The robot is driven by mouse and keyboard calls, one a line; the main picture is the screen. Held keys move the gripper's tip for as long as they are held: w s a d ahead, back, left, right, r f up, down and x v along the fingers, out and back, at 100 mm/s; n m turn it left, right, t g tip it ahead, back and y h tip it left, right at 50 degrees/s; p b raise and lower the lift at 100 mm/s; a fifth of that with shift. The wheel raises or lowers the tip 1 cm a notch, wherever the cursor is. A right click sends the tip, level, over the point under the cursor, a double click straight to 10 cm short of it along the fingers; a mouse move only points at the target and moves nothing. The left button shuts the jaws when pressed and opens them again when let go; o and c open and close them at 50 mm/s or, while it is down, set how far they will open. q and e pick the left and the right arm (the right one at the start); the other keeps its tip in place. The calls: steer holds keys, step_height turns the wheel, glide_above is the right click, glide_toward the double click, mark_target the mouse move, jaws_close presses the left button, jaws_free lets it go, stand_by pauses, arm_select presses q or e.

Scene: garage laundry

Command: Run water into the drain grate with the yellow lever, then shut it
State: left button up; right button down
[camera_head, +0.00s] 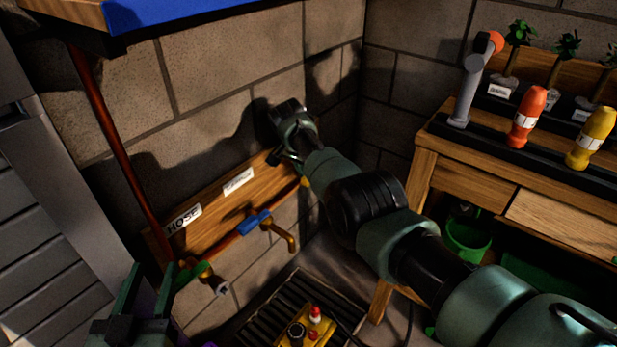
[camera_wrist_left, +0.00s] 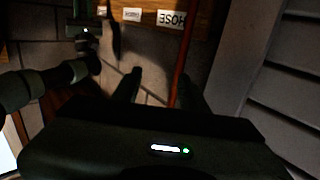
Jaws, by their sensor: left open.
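The yellow lever (camera_head: 304,182) shows only as a small bit at the right end of the copper pipe, mostly hidden behind my right arm. The drain grate (camera_head: 268,318) lies on the floor below the taps. My left gripper (camera_head: 148,292) is low at the left, open and empty, near the green lever (camera_head: 188,274). Its two fingers also show in the left wrist view (camera_wrist_left: 158,90). My right gripper (camera_head: 288,125) is up against the wall, above the yellow lever. Its fingers are unclear. No water is visible from the brass spout (camera_head: 287,238).
A blue lever (camera_head: 253,222) sits mid-pipe under a wooden board (camera_head: 215,208) with labels, one reading HOSE. A workbench (camera_head: 470,165) with bottles is at the right. A red-brown pipe (camera_head: 112,135) runs down the left wall.

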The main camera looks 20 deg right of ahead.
arm_select(q)
steer(key=shift+d+r+t+h+b, duration=0.2)
steer(key=shift+r+t, duration=0.35)
steer(key=shift+r, duration=0.45)
steer(key=shift+d+r+t+h+b, duration=0.1)
steer(key=shift+r+t+h, duration=0.1)
steer(key=shift+r+t, duration=0.55)
arm_select(e)
steer(key=shift+a+f, duration=0.1)
arm_select(q)
steer(key=shift+r+g, duration=0.2)
steer(key=shift+g, duration=0.1)
steer(key=shift+a, duration=0.1)
arm_select(e)
steer(key=c, duration=1.2)
jaws_free()
steer(key=shift+c, duration=0.2)
